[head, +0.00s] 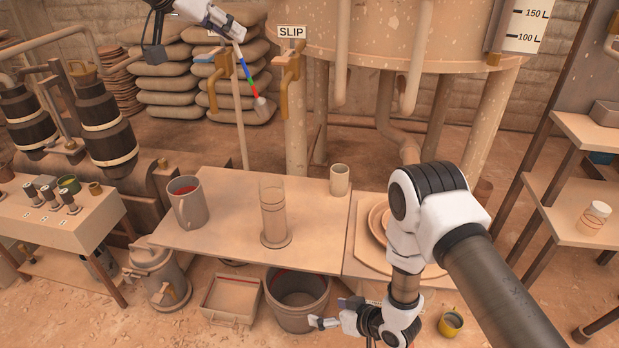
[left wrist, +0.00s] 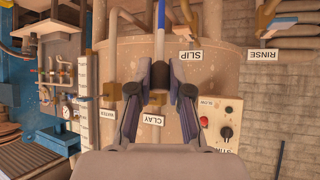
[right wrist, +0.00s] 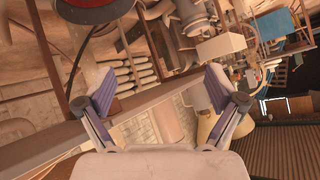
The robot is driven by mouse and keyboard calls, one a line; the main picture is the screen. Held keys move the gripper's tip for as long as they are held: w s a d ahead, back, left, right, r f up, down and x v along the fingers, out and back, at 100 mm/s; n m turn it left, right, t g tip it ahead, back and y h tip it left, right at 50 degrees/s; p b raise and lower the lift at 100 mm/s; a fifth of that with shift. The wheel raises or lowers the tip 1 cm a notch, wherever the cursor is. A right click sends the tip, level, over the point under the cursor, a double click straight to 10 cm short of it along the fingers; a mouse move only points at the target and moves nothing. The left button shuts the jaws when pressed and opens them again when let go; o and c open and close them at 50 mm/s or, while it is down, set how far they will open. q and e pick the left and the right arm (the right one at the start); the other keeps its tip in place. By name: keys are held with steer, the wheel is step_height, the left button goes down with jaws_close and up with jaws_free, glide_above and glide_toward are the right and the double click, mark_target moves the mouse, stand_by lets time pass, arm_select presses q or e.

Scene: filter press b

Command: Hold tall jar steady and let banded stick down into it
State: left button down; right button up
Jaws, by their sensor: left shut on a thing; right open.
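The tall jar (head: 273,205), a clear cylinder on a round foot, stands upright on the table (head: 225,245). The banded stick (head: 252,85) has white, blue, green and red bands and a pale rounded lower end. My left gripper (head: 239,38) is shut on its upper part, and the stick hangs tilted, high above and behind the jar. In the left wrist view the stick (left wrist: 160,40) shows white and blue between the fingers. My right gripper (head: 333,313) is open and empty, low in front of the table's edge, apart from the jar; its spread fingers show in the right wrist view (right wrist: 160,88).
A mug with red contents (head: 187,205) stands left of the jar and a small cup (head: 340,180) behind it to the right. A bucket (head: 298,300) and a box (head: 232,298) sit below the table's front edge. A large tank (head: 390,40) rises behind.

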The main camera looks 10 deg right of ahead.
steer(key=w+a+r+n+y, duration=0.5)
steer(key=w+a+r+y, duration=0.15)
steer(key=a+r, duration=0.2)
arm_select(q)
steer(key=shift+d, duration=0.1)
arm_select(e)
steer(key=t+h, duration=0.1)
steer(key=t, duration=0.4)
glide_toward(281, 212)
steer(key=w, duration=0.1)
steer(key=shift+m, duration=0.3)
steer(key=x, duration=1.2)
steer(key=shift+a+f, duration=0.2)
steer(key=shift+a, duration=0.05)
jaws_close()
arm_select(q)
glide_toward(256, 108)
steer(key=shift+x, duration=2.1)
steer(key=c, duration=1)
jaws_free()
